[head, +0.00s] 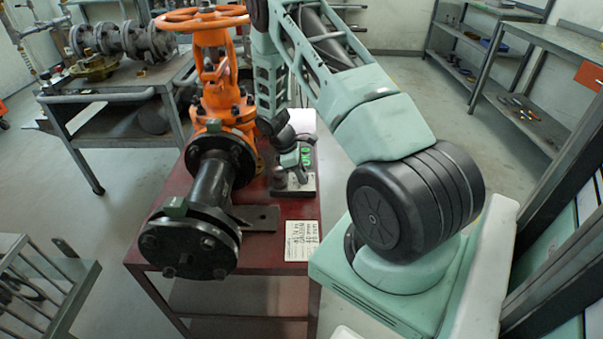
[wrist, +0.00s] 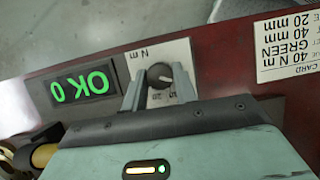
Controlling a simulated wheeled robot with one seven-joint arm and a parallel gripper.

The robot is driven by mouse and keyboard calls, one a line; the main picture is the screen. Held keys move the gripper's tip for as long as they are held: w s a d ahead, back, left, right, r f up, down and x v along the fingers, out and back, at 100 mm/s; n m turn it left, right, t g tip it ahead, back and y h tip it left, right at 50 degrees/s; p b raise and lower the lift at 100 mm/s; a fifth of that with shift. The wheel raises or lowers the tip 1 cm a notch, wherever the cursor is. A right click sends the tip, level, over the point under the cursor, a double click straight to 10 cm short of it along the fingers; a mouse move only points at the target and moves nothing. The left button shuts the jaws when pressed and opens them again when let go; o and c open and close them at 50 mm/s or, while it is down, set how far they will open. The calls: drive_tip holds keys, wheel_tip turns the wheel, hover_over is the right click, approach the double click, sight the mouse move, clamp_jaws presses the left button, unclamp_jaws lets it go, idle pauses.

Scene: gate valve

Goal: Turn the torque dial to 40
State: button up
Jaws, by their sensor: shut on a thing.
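The torque dial (wrist: 160,72) is a small dark round knob on a pale plate marked "N m" in the wrist view. My gripper (wrist: 157,86) is shut on it, one finger on each side. Numbers are printed around the dial, but the fingers partly cover them and I cannot tell its setting. Beside it, a black display (wrist: 82,88) shows "OK 0" in green, upside down in this view. In the head view my gripper is down at the small panel with the green display (head: 306,156), and the dial itself is hidden there.
An orange gate valve (head: 211,88) with black flanged pipe stands left of the panel on the dark red table (head: 262,257). A printed card (wrist: 287,45) lies on the table and includes "40 N m", "GREEN" and "40 mm". It also shows in the head view (head: 301,241).

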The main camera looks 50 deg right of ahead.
drive_tip(key=shift+m, duration=0.3)
drive_tip(key=m, duration=0.1)
drive_tip(key=m+y, duration=0.1)
drive_tip(key=m, duration=0.1)
drive_tip(key=shift+w+d+y, duration=0.1)
drive_tip(key=shift+d+y, duration=0.05)
drive_tip(key=shift+y, duration=0.15)
drive_tip(key=shift+d+m+g+y, duration=0.15)
drive_tip(key=shift+m+y, duration=0.3)
drive_tip(key=shift+m, duration=0.8)
drive_tip(key=shift+a+m+g+y, duration=0.15)
drive_tip(key=shift+m+y, duration=0.3)
drive_tip(key=shift+m, duration=0.8)
drive_tip(key=shift+d, duration=0.1)
drive_tip(key=o, duration=1)
drive_tip(key=shift+c, duration=0.2)
drive_tip(key=v, duration=1.7)
drive_tip(key=shift+r+b, duration=0.25)
drive_tip(key=shift+b, duration=0.15)
